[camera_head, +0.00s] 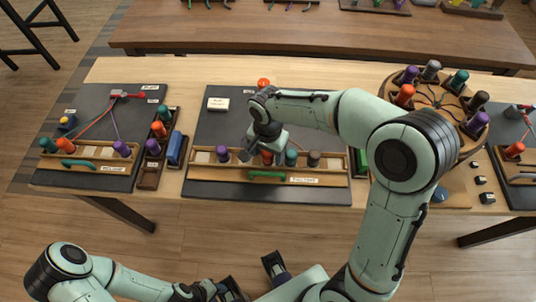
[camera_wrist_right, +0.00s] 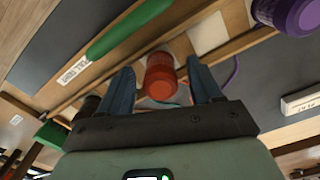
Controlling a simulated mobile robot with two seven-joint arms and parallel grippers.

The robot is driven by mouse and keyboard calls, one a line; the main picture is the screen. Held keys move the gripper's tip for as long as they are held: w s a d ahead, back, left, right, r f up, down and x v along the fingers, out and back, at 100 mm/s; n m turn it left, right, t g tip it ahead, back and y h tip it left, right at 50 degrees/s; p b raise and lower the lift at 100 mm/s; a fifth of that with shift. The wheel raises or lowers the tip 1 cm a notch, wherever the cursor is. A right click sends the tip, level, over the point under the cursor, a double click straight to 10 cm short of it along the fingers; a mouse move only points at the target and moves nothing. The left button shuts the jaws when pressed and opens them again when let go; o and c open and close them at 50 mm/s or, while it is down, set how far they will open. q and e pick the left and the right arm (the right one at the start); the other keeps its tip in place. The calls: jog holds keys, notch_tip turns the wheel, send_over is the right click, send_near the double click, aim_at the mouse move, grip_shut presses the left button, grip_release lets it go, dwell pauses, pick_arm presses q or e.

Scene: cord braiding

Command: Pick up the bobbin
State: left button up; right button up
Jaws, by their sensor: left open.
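An orange-red bobbin (camera_head: 267,157) stands in the wooden tray (camera_head: 338,179) on the middle mat, with a purple bobbin (camera_head: 223,154) to its left and teal (camera_head: 291,157) and dark brown (camera_head: 314,158) bobbins to its right. My right gripper (camera_head: 258,150) is low over the tray, partly hiding that row. In the right wrist view my right gripper (camera_wrist_right: 162,88) is open, its two fingers on either side of the orange-red bobbin (camera_wrist_right: 160,77), with gaps showing. My left gripper (camera_head: 253,281) is open and empty at the bottom, in front of the table.
A carousel (camera_head: 458,127) with several bobbins stands to the right. Another mat (camera_head: 90,97) with a bobbin tray lies at the left, beside a dark rack holding bobbins. A white block (camera_head: 218,104) and another orange bobbin (camera_head: 263,83) are behind the tray.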

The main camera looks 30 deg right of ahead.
jog(key=c, duration=1)
jog(key=shift+o, duration=0.2)
jog(key=shift+r, duration=0.1)
pick_arm(q)
jog(key=r+p, duration=0.1)
jog(key=w+r+p, duration=0.1)
jog(key=r+p, duration=0.1)
jog(key=shift+w+r, duration=0.2)
jog(key=shift+r, duration=0.1)
pick_arm(e)
notch_tip(320, 180, up, 20)
